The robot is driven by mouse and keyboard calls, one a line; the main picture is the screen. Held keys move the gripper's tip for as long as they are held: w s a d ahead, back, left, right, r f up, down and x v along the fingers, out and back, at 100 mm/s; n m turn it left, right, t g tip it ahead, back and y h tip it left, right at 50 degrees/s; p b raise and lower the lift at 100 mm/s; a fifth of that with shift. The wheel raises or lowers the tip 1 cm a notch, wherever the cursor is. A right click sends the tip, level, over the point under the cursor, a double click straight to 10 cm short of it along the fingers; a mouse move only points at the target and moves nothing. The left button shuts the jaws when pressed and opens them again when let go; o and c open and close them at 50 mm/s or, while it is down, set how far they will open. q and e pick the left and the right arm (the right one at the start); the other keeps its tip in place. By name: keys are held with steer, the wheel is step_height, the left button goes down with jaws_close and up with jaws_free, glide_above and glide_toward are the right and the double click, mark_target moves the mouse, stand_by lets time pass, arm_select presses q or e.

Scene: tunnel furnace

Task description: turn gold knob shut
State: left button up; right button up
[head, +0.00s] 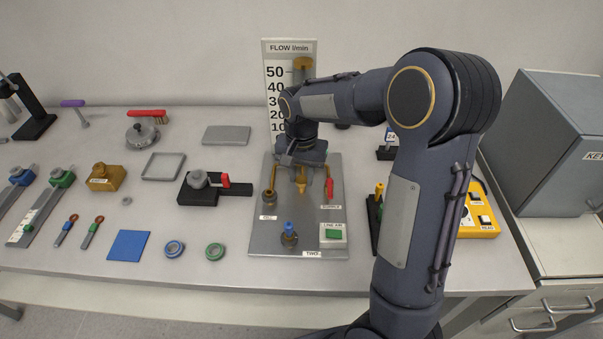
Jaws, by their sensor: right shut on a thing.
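My right gripper (301,166) reaches down over the grey valve plate (262,238), in front of the flow scale. It is shut on the gold knob (301,184), whose gold tapered part shows just below it. The hand hides the grip itself, and I cannot tell how far the knob is turned. A bronze valve (268,198) stands on the plate to the left, a red lever (329,187) to the right, and a blue-topped valve (289,234) in front. My left gripper is not in view.
The flow scale board (277,75) stands behind the plate, partly hidden by my right arm. A green button box (333,236) sits at the plate's front right. A black clamp (225,188) lies to the left and a grey cabinet (545,140) stands at the right.

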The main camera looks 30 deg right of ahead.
mark_target(302, 180)
steer(key=o, duration=1)
steer(key=shift+c, duration=0.2)
step_height(302, 180, up, 8)
steer(key=shift+f, duration=0.1)
